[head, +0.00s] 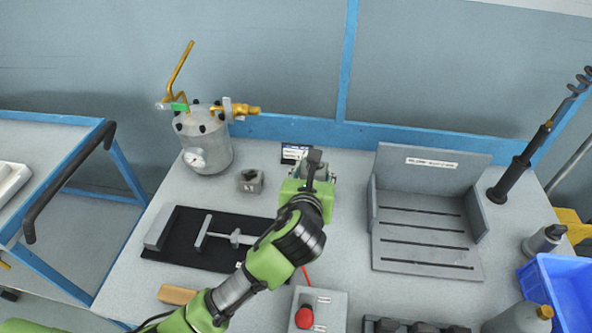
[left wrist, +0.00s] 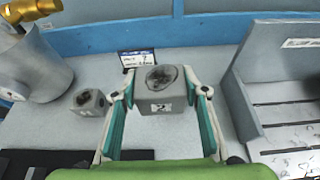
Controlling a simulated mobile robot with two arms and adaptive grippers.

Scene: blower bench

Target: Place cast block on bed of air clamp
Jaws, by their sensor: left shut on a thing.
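A grey cast block (left wrist: 164,88) with a dark patch on top and a "2" label on its front is between the fingers of my left gripper (left wrist: 160,98). My left gripper (head: 313,168) is shut on its sides at the back middle of the bench. The arm and gripper mostly hide this block in the head view. A smaller cast block (head: 250,181) stands to the left; it also shows in the left wrist view (left wrist: 87,101). The air clamp appears to be the black bed (head: 190,252) with a grey jaw (head: 163,229) and a T-shaped pusher (head: 203,232). My right gripper is out of view.
A grey pressure pot (head: 205,142) with brass fittings stands at the back left. A slotted grey fixture (head: 425,225) with raised walls is on the right. A red button box (head: 318,312) is at the front. A small label card (left wrist: 137,57) stands behind the held block.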

